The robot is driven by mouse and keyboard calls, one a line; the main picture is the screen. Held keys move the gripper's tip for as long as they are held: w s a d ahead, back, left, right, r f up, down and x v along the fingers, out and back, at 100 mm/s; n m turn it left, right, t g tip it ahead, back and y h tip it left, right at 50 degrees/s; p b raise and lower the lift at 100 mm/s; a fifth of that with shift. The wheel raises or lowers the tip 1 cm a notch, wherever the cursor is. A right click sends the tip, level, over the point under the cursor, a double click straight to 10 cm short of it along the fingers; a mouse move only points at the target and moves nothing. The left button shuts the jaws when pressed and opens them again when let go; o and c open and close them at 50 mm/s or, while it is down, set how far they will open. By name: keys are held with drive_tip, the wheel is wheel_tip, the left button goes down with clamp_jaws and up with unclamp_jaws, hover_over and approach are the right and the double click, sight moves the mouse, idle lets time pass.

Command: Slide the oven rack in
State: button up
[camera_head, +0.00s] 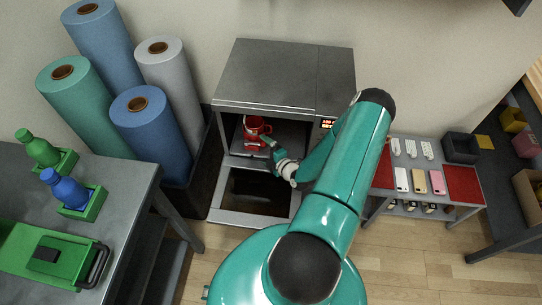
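The grey oven (284,78) stands against the wall with its front opening facing me. A red mug (256,125) stands upright inside it, on a flat grey rack (292,133) that spans the opening. My gripper (266,143) is at the oven's mouth, just in front of and right of the mug, over the front part of the rack. The fingers are small and dark here. I cannot tell whether they are open, shut or touching the rack or mug. My green arm covers the right part of the opening.
Tall fabric rolls (150,128) stand close on the left. A workbench (128,185) with green holders is at front left. A low table (423,213) with phones stands on the right.

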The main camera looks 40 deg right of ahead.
wheel_tip(320, 180, up, 6)
drive_tip(key=s+t, duration=0.1)
drive_tip(key=s, duration=0.1)
drive_tip(key=shift+h, duration=0.3)
drive_tip(key=shift+s+a+r, duration=0.25)
drive_tip(key=shift+s+a, duration=0.05)
drive_tip(key=shift+s, duration=0.25)
drive_tip(key=shift+s+a+r, duration=0.25)
drive_tip(key=shift+s, duration=0.25)
drive_tip(key=c, duration=1.1)
drive_tip(key=shift+s+a+r, duration=0.6)
drive_tip(key=shift+s+a, duration=0.8)
drive_tip(key=shift+s, duration=0.25)
drive_tip(key=s+f, duration=0.2)
drive_tip(key=f, duration=0.1)
drive_tip(key=s+f, duration=0.2)
drive_tip(key=f, duration=0.2)
drive_tip(key=s+d+f, duration=0.1)
drive_tip(key=s+f, duration=0.1)
drive_tip(key=f, duration=0.2)
drive_tip(key=shift+s+d, duration=0.1)
drive_tip(key=shift+s, duration=0.3)
drive_tip(key=shift+f, duration=0.15)
drive_tip(key=w, duration=0.4)
drive_tip(key=w+d+f, duration=0.1)
drive_tip(key=w, duration=0.8)
drive_tip(key=shift+w+d+f, duration=0.2)
drive_tip(key=shift+d+f, duration=0.15)
drive_tip(key=shift+f, duration=0.05)
clamp_jaws()
